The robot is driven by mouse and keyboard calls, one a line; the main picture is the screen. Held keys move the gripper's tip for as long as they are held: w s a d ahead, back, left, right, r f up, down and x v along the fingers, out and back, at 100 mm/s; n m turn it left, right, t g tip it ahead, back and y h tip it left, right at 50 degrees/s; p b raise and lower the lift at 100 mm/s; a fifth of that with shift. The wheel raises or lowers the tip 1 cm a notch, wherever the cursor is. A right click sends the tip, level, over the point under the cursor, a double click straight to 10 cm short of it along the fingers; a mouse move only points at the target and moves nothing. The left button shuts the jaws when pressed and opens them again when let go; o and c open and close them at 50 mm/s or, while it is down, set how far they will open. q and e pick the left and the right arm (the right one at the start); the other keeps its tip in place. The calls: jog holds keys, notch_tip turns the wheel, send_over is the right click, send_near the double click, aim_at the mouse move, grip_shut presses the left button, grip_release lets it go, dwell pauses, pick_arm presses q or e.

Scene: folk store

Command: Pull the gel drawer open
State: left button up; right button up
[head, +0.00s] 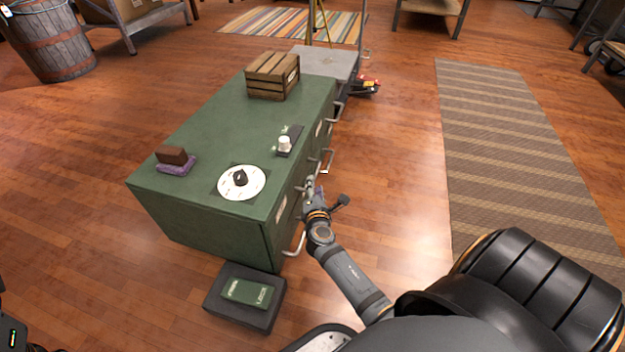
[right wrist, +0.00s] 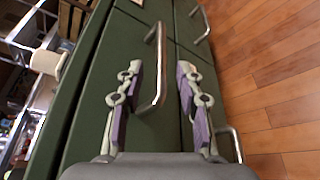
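A green metal cabinet (head: 215,130) stands in the middle of the head view, with several drawers and metal bar handles on its right-hand side. Which drawer is the gel one cannot be read. My right gripper (head: 312,190) is at the drawer fronts near the cabinet's close end. In the right wrist view, its two purple-padded fingers (right wrist: 160,84) are spread apart, with a metal drawer handle (right wrist: 161,60) between them. I see gaps on both sides of the handle. The drawers look shut.
On the cabinet top are a wooden crate (head: 272,76), a white dial (head: 242,183), a white-capped item (head: 285,144) and a brown block on a purple pad (head: 175,161). A dark box (head: 245,295) lies on the floor at its front. The floor to the right is clear up to a striped rug (head: 510,150).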

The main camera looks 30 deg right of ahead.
jog(key=b+x, duration=0.1)
jog(key=x, duration=0.4)
jog(key=shift+f, duration=0.2)
jog(key=shift+w+d+b, duration=0.3)
jog(key=shift+w+b, duration=0.05)
jog(key=shift+w, duration=0.05)
jog(key=shift+c, duration=0.2)
grip_shut()
